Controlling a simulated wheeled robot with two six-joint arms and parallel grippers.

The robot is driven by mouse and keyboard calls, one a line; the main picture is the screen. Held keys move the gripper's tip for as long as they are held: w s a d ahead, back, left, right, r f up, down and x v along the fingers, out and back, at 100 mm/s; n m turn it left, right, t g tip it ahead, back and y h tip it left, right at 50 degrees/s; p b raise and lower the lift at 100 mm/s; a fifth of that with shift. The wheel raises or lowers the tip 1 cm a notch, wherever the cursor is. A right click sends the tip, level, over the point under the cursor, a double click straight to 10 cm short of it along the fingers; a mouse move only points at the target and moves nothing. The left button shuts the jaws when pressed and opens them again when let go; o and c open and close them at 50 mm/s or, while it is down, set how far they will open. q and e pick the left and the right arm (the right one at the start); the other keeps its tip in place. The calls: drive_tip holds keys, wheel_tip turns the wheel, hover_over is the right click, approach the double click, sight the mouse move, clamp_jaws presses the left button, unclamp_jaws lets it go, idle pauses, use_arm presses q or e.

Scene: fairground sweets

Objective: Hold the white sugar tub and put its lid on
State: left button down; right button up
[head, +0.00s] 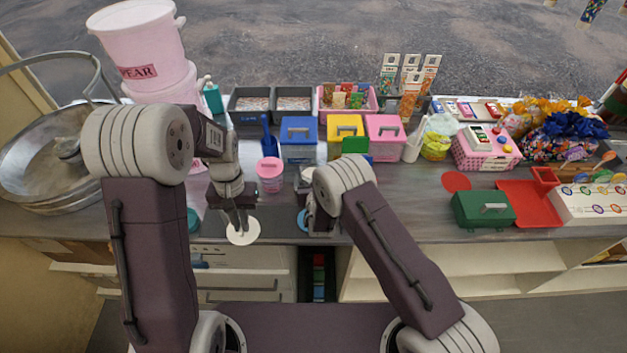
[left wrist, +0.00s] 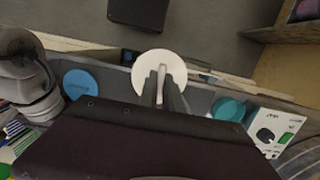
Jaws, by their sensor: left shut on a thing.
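My left gripper (head: 241,212) is shut on the upright grip of a round white lid (head: 243,232), held flat near the counter's front edge. In the left wrist view the lid (left wrist: 158,66) shows below the two fingers (left wrist: 160,90). My right gripper (head: 318,222) is low over the counter to the right of it, mostly hidden by its own arm; I cannot tell whether it holds anything. I cannot make out the white sugar tub for certain. A pale shape behind the right wrist is largely covered.
A pink lidded tub (head: 270,175) stands behind the grippers. A blue disc (head: 302,220) lies beside my right gripper, a teal one (head: 193,220) left of my left gripper. Blue (head: 298,152), yellow (head: 345,124) and pink boxes (head: 385,150) stand farther back. A green case (head: 483,210) is right.

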drive_tip(key=c, duration=0.6)
use_arm(q)
drive_tip(key=shift+r+p, duration=0.3)
drive_tip(key=shift+p, duration=0.05)
use_arm(e)
drive_tip(key=shift+r, duration=0.65)
drive_tip(key=shift+c, duration=0.2)
drive_tip(key=shift+o, duration=1.2)
drive_tip(key=c, duration=0.3)
use_arm(q)
wheel_tip(320, 180, up, 4)
drive_tip(key=p, duration=0.3)
drive_tip(key=shift+f, duration=0.25)
use_arm(e)
wheel_tip(320, 180, up, 5)
drive_tip(key=shift+r, duration=0.1)
use_arm(q)
drive_tip(key=shift+f, duration=0.1)
